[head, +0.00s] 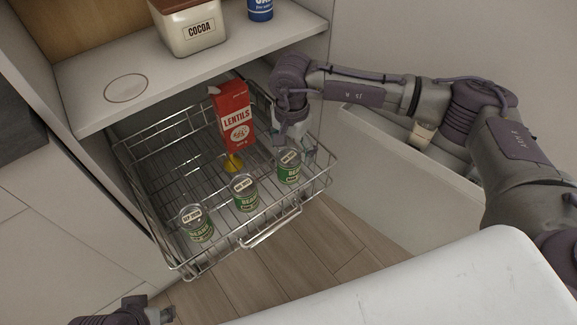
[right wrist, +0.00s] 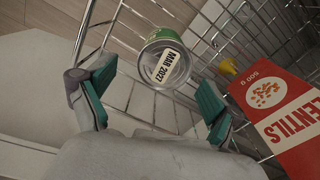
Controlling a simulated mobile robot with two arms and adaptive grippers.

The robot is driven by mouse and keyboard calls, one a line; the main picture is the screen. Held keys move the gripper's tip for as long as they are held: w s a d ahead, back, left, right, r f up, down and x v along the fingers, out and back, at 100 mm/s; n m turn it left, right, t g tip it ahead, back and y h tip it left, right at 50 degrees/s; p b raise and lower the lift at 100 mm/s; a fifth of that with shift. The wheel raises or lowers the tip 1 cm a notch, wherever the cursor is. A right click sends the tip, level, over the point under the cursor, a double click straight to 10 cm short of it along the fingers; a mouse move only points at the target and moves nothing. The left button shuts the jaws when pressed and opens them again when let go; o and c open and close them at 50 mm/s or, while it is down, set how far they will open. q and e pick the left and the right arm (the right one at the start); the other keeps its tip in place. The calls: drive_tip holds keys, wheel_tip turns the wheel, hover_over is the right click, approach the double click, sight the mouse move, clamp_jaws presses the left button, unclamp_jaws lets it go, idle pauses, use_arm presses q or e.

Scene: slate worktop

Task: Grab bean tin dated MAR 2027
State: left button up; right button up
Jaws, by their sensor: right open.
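Three green bean tins stand in a row in the wire pull-out basket (head: 170,255): a left tin (head: 197,224), a middle tin (head: 243,192) and a right tin (head: 289,166). In the right wrist view a tin (right wrist: 166,62) has a lid label reading MAR 2027. It appears to be the right tin. The other lid labels are too small to read. My right gripper (head: 293,147) is open, close above the right tin; in its wrist view the dated tin lies ahead between the spread fingers (right wrist: 155,95). My left gripper (head: 156,311) is at the bottom left, away from the tins, its opening unclear.
A red lentils carton (head: 233,118) stands behind the tins, near my right gripper, with a small yellow object (head: 233,162) at its base. A cocoa canister (head: 190,30) and a blue can (head: 260,9) stand on the shelf above. A white surface (head: 420,285) fills the front right.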

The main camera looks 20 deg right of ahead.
drive_tip(key=f, duration=0.5)
drive_tip(key=f+b, duration=0.1)
drive_tip(key=f, duration=0.1)
drive_tip(key=shift+a+f, duration=0.2)
drive_tip(key=shift+a, duration=0.05)
drive_tip(key=shift+c, duration=0.3)
drive_tip(key=shift+r, duration=0.1)
drive_tip(key=c, duration=1.3)
